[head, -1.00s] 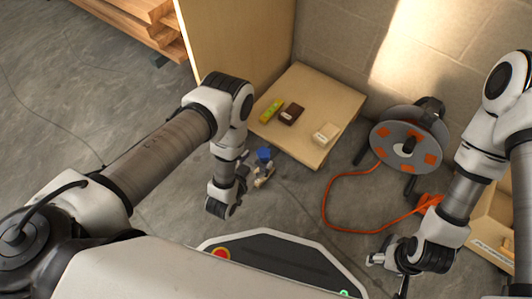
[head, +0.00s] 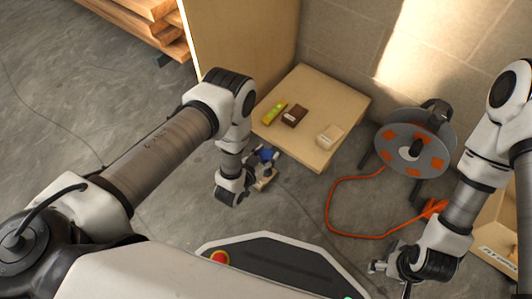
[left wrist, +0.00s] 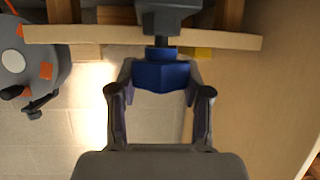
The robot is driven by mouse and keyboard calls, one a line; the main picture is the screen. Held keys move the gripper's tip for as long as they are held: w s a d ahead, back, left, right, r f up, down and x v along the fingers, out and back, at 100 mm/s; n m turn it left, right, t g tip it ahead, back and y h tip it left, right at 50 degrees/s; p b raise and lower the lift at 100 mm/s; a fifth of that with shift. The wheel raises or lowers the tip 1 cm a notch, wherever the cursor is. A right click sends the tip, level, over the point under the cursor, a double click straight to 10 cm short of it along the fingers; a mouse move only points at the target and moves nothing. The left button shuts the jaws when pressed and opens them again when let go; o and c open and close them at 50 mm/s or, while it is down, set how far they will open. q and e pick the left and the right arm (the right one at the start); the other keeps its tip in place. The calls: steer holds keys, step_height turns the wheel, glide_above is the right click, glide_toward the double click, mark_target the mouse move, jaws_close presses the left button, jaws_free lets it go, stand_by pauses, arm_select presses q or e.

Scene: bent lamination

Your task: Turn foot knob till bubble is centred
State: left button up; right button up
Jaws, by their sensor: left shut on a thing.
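The blue foot knob (head: 268,154) sits under the near-left part of the wooden platform (head: 337,144). In the left wrist view the knob (left wrist: 160,77) is between the two dark fingers, below a grey block and threaded stem. My left gripper (head: 262,178) is shut on it. A yellow-green level (head: 275,113) lies on top of the platform; its bubble is too small to read. My right gripper (head: 380,266) hangs over the floor at the lower right, away from the platform; its finger opening is unclear.
A dark brown block (head: 295,115) and a pale block (head: 329,136) lie on the platform. A cable reel (head: 417,145) with orange cord (head: 330,208) stands to the right. A tall wooden panel (head: 240,45) rises behind left. Stacked planks (head: 150,22) lie at the upper left.

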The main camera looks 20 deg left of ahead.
arm_select(q)
steer(key=shift+a+r+m+h, duration=0.1)
steer(key=shift+r+m+h, duration=0.1)
steer(key=shift+m+h, duration=0.2)
steer(key=shift+f+m+h, duration=0.2)
steer(key=shift+m+h, duration=0.1)
steer(key=o, duration=1.2)
steer(key=v, duration=1.2)
steer(key=shift+w+r, duration=0.1)
steer(key=shift+r, duration=0.05)
